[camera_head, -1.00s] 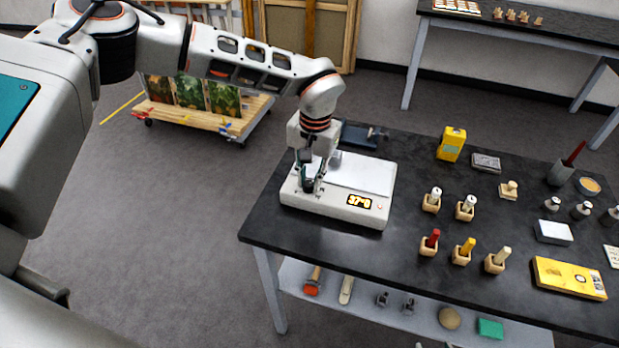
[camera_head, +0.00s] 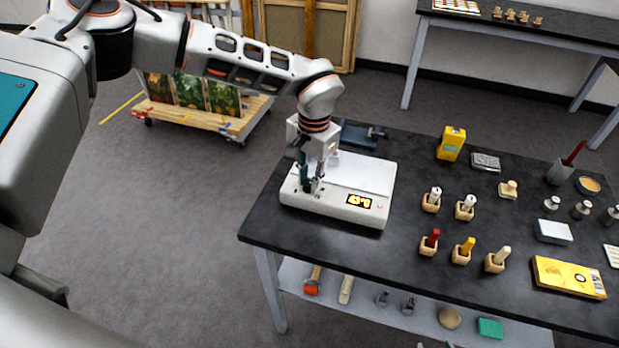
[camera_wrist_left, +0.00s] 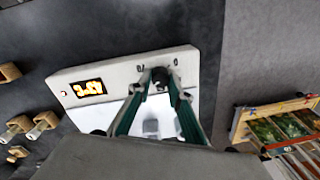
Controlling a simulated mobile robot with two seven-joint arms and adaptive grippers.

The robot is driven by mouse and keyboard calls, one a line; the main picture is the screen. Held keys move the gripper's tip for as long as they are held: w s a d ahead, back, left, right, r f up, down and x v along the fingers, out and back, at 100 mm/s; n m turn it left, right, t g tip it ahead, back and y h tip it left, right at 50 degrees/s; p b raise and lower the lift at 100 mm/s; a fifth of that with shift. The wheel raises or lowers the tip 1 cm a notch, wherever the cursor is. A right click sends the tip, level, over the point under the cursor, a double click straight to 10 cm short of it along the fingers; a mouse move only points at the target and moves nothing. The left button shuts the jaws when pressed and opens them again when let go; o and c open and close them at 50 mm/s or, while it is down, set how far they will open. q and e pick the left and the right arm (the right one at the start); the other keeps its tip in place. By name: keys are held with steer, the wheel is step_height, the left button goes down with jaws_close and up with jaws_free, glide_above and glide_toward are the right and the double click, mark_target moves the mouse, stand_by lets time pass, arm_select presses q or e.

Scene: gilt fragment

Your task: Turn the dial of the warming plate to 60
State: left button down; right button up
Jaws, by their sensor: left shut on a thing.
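The warming plate (camera_head: 337,209) is a white box with a pale top plate, near the left end of the dark table. Its front display (camera_head: 359,201) is lit orange-yellow; the digits are too blurred to read surely. It shows upside down in the left wrist view (camera_wrist_left: 89,88). My left gripper (camera_head: 312,187) points down at the left part of the plate's front. In the left wrist view, its green-sided fingers (camera_wrist_left: 160,82) are shut around the small dark dial (camera_wrist_left: 160,76), with tiny marks on the white panel beside it. My right gripper is not in view.
A dark device (camera_head: 358,135) stands behind the plate. The table is bare between plate and pegs.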

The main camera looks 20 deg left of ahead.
arm_select(q)
steer(key=c, duration=1.8)
jaws_free()
steer(key=shift+c, duration=0.2)
steer(key=shift+r, duration=0.3)
step_height(320, 180, up, 12)
steer(key=shift+s+d+f, duration=0.15)
steer(key=shift+d+f, duration=0.1)
steer(key=shift+d, duration=0.1)
steer(key=shift+f, duration=0.1)
